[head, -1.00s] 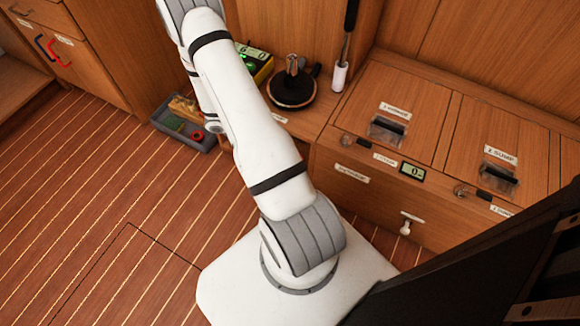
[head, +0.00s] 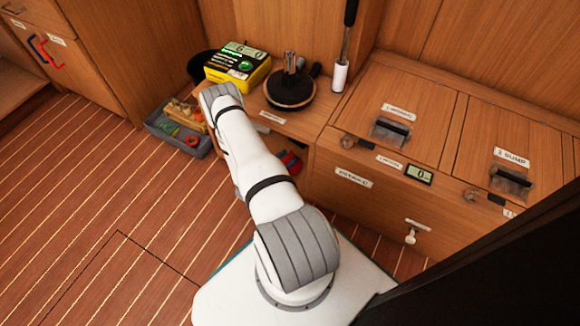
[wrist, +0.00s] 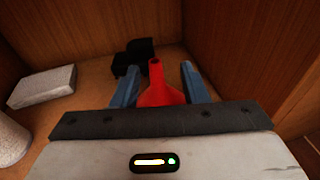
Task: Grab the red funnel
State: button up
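The red funnel (wrist: 160,92) shows in the middle of the wrist view, its narrow spout pointing up and away. My gripper (wrist: 158,67) is open, with one blue finger on each side of the funnel. Gaps show between the fingers and the spout. The funnel's near, wide part is partly hidden behind the gripper's dark front bar, so I cannot tell whether it touches the fingers there. In the head view, a small red patch (head: 292,163) shows in the open space below the counter beside my arm; it may be the funnel.
In the wrist view, wooden walls close in on both sides. A black object (wrist: 133,57) stands behind the funnel, and a whitish block (wrist: 44,86) lies left. In the head view, a yellow meter (head: 238,66) and black round-based item (head: 290,88) stand on the counter above.

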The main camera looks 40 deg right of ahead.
aim_at(290, 155)
jog(key=d, duration=0.1)
jog(key=d+b, duration=0.1)
jog(key=d, duration=0.1)
jog(key=d+f+b, duration=0.1)
jog(key=shift+w+d+f, duration=0.1)
jog(key=shift+w+d, duration=0.15)
jog(key=shift+w, duration=0.05)
jog(key=shift+d, duration=0.25)
jog(key=shift+c, duration=0.2)
grip_shut()
